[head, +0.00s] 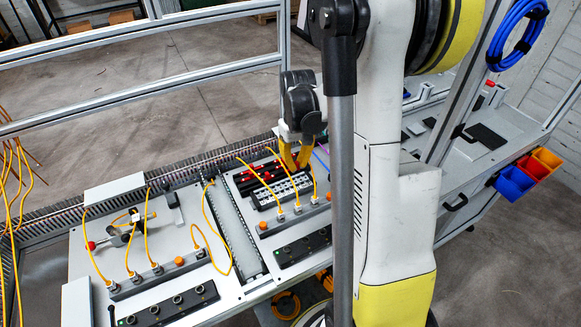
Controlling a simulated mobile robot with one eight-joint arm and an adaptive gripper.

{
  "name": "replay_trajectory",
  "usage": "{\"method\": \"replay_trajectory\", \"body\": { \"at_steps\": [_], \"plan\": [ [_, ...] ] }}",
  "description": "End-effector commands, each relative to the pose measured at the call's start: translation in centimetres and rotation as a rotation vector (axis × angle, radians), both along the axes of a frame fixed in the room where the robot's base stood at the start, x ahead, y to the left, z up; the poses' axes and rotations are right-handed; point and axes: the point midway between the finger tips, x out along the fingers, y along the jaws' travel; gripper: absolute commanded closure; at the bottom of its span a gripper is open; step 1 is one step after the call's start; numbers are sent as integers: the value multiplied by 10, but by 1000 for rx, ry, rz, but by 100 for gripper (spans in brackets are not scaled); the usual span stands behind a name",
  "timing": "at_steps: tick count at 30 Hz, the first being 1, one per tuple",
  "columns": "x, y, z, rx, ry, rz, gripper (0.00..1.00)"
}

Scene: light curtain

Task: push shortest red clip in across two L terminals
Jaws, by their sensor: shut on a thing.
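My gripper (296,164) reaches down with its yellow fingers at the rear edge of the right-hand panel. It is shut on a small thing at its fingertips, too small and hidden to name. Red clips (250,184) lie in a dark holder on this panel, left of my fingers. Their separate lengths cannot be told at this size. A black and white terminal row (281,190) lies just in front of the fingers. The L terminals cannot be picked out in it, and whether my fingertips touch the row cannot be told.
Yellow cables (299,158) loop over the panel close to my gripper. Sensor sockets (297,209) and a black connector strip (303,246) sit nearer. A left panel (180,240) carries more cables.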

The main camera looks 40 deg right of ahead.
Motion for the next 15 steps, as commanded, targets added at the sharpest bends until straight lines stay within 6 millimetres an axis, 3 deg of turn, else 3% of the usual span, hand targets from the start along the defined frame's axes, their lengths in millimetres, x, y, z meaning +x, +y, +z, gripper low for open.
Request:
{"method": "replay_trajectory", "body": {
  "at_steps": [15],
  "plan": [
    [1, 1, -38, 0, 0, 2, 100]
  ]
}}
